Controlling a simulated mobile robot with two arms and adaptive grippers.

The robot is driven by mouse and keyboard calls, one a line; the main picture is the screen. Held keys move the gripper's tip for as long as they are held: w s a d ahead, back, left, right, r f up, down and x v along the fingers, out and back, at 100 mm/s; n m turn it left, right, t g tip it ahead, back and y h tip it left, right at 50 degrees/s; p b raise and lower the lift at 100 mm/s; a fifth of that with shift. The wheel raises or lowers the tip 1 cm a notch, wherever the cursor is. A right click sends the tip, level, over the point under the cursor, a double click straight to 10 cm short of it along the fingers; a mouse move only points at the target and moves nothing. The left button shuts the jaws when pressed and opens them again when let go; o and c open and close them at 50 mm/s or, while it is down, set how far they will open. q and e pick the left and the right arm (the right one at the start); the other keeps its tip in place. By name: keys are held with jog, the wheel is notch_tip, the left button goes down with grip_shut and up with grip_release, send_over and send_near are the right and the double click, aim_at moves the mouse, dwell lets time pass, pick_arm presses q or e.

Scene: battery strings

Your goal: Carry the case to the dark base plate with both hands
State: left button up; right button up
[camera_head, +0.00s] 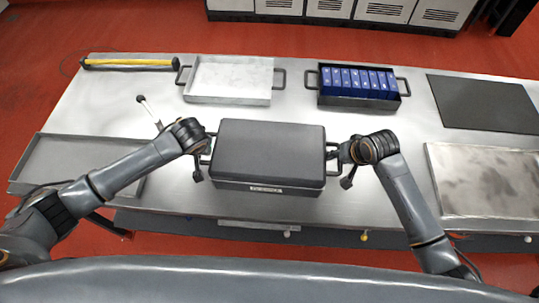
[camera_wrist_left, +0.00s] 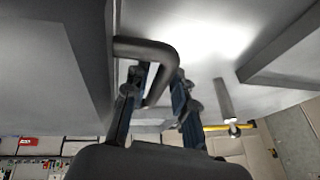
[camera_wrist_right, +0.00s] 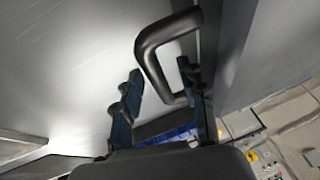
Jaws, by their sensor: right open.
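The dark grey case (camera_head: 268,148) sits closed on the table's front middle, with a handle on each short side and a small label on its front. The dark base plate (camera_head: 485,103) lies flat and empty at the back right. My left gripper (camera_head: 207,152) is at the case's left handle; in the left wrist view its open fingers (camera_wrist_left: 157,80) stand on either side of the handle bar (camera_wrist_left: 163,70). My right gripper (camera_head: 338,155) is at the right handle; in the right wrist view its fingers (camera_wrist_right: 160,78) are spread, with the handle (camera_wrist_right: 152,55) between or just beyond them.
Behind the case are a pale tray (camera_head: 230,80) and a dark bin of blue batteries (camera_head: 358,82). A grey tray (camera_head: 75,160) is at the left, a stained metal tray (camera_head: 485,180) at the right. A yellow bar (camera_head: 130,63) and a pale-tipped rod (camera_head: 148,110) lie at left.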

pick_arm(q)
jog(key=shift+c, duration=0.5)
pick_arm(e)
jog(key=shift+c, duration=0.4)
pick_arm(q)
jog(key=c, duration=0.3)
pick_arm(e)
jog(key=c, duration=0.3)
pick_arm(q)
grip_shut()
pick_arm(e)
grip_shut()
